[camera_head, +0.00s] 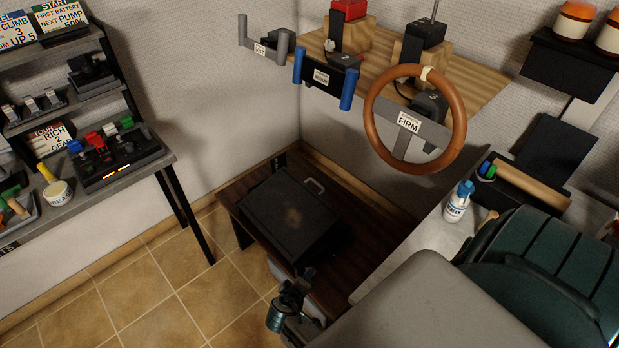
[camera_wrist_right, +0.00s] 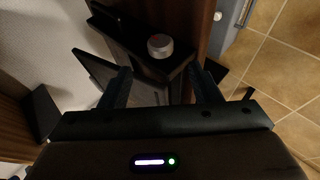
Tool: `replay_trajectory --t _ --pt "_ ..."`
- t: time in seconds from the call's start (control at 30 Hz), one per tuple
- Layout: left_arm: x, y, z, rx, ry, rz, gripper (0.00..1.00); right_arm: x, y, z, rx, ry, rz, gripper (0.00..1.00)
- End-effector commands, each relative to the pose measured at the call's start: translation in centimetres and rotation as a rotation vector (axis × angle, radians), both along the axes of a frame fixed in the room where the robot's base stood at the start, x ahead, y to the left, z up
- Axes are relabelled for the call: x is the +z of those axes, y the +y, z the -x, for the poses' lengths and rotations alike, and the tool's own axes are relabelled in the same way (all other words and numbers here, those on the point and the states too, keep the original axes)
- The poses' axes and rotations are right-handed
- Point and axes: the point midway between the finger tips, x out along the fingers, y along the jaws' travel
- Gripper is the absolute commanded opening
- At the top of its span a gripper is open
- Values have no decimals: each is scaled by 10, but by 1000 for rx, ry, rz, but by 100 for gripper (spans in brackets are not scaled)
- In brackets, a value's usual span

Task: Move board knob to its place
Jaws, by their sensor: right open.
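A round silver-grey knob (camera_wrist_right: 160,45), likely the board knob, sits on a narrow black ledge (camera_wrist_right: 130,38) in the right wrist view. My right gripper (camera_wrist_right: 163,78) is open, its two dark fingers apart and empty, with the knob beyond the tips. I cannot make out this knob in the head view. A black panel with several coloured knobs and levers (camera_head: 115,155) stands on the left desk there. A dark arm end (camera_head: 290,303), seemingly my right, shows at the bottom centre; its fingers are unclear. My left gripper is not in view.
A flat black case (camera_head: 292,217) lies on a low brown table (camera_head: 240,222). A wooden steering wheel (camera_head: 415,118) hangs from a wall shelf. A white bottle (camera_head: 457,203) stands on the right counter. Tiled floor (camera_head: 140,290) is clear at lower left.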

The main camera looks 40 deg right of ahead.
Motion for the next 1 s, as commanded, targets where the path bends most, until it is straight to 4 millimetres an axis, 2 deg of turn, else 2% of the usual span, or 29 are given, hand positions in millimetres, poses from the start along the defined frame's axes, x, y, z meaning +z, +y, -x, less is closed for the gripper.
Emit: replay_trajectory --t 0.03,0.13,0.2,0.23,0.43,0.6,1.0 --pt "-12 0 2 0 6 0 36 -13 -8 -6 1 -2 3 57" --pt "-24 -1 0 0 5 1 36 -29 -22 -15 1 -2 3 57" --pt "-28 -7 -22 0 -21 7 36 -39 -32 -22 2 -2 2 57" --pt "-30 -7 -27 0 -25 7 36 -43 -36 -24 2 -1 2 57" --pt "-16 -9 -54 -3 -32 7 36 -49 -44 -30 2 0 -1 57" --pt "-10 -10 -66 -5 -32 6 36 -53 -50 -33 2 0 -1 57" --pt "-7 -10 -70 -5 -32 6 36 -54 -51 -34 2 1 -1 57"
